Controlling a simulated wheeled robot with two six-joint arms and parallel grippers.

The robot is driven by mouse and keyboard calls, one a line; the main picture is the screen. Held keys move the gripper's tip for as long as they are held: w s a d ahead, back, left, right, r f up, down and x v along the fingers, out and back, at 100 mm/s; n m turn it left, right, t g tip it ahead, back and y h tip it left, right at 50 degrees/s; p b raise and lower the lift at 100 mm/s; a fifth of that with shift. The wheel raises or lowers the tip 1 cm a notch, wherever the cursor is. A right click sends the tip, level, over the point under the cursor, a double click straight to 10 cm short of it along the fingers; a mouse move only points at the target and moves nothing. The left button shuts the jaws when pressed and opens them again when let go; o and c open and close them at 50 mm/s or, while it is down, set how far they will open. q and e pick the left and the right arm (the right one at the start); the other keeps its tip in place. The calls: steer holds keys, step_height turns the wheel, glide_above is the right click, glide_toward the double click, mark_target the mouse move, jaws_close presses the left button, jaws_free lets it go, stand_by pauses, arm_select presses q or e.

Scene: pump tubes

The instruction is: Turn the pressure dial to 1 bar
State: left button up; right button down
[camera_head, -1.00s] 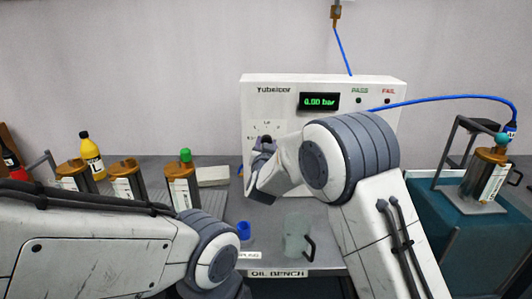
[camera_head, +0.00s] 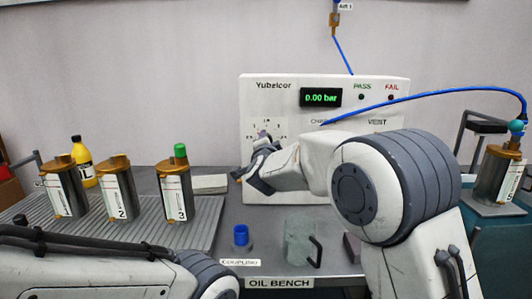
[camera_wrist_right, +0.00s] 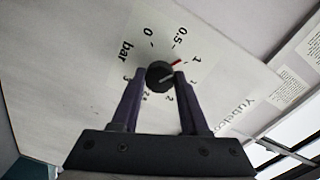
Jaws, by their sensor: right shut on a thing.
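The white tester panel (camera_head: 285,98) stands at the back of the bench, and its green display (camera_head: 320,97) reads 0.00 bar. In the right wrist view the black dial knob (camera_wrist_right: 159,74) sits on a printed scale with 0, 0.5, 1, 2, 2.5 and 3. A red mark (camera_wrist_right: 176,63) lies beside the 1. A pale line shows on the knob; I cannot tell its exact reading. My right gripper (camera_wrist_right: 160,78) is shut on the knob, one finger each side. In the head view this gripper (camera_head: 257,165) hides much of the dial. My left gripper is out of view.
Several numbered pump cylinders (camera_head: 177,195) stand on a ribbed tray (camera_head: 150,232) at left, with a yellow bottle (camera_head: 83,160) behind. A blue coupling (camera_head: 241,235) and clear jug (camera_head: 299,240) stand before the panel. A blue hose (camera_head: 440,96) runs to a cylinder (camera_head: 495,175) at right.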

steer(key=shift+f+m+b, duration=0.1)
steer(key=shift+m+b, duration=0.95)
steer(key=shift+m, duration=0.15)
steer(key=shift+d, duration=0.1)
steer(key=shift+c, duration=2.1)
jaws_free()
steer(key=s, duration=1)
steer(key=shift+s+r, duration=0.2)
steer(key=shift+s, duration=0.05)
